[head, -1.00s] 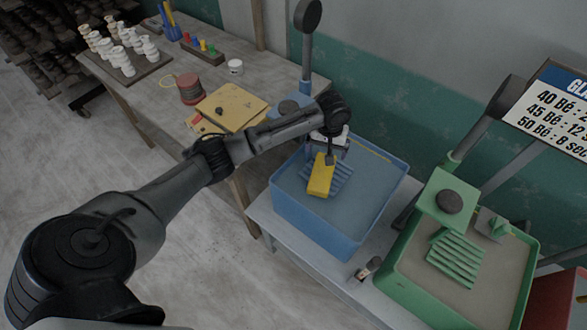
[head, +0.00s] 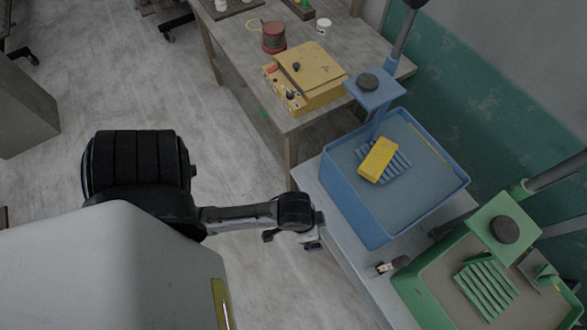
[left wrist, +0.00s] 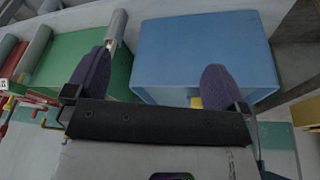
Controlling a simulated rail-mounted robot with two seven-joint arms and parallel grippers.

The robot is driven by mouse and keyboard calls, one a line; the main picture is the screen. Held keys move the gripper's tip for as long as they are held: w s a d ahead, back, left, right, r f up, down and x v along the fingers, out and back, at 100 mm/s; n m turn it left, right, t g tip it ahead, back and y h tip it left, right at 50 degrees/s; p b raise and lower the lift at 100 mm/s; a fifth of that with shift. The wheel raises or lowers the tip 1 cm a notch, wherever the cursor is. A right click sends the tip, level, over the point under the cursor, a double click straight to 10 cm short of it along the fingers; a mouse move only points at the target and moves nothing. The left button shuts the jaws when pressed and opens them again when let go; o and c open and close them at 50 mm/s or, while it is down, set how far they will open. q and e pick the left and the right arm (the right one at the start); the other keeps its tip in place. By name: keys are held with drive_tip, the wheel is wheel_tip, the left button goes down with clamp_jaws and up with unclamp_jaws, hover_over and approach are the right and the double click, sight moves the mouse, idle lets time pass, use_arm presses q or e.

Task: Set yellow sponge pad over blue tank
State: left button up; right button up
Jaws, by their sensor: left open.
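The yellow sponge pad (head: 378,160) lies on the blue slatted rack (head: 400,170) inside the blue tank (head: 345,205). It sits a little askew across the slats, and nothing is gripping it. My left gripper (head: 312,243) is outside the tank, to its lower left and apart from it. In the left wrist view my left gripper (left wrist: 154,82) shows two dark fingers spread wide with nothing between them. The blue tank's outer wall (left wrist: 200,50) and the green tank (left wrist: 75,55) are beyond the fingers. My right gripper is not in view.
A blue plate with a black knob (head: 370,82) stands at the tank's back left. A green tank (head: 440,285) with its own rack is at right. A yellow box (head: 305,75) and a red spool (head: 273,36) are on the wooden table.

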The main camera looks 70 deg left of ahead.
use_arm(q)
drive_tip(key=shift+y, duration=0.4)
drive_tip(key=s, duration=0.1)
drive_tip(key=s+a+r, duration=0.1)
drive_tip(key=s, duration=0.1)
drive_tip(key=s+r, duration=0.1)
drive_tip(key=shift+s+a, duration=0.2)
drive_tip(key=shift+s, duration=0.15)
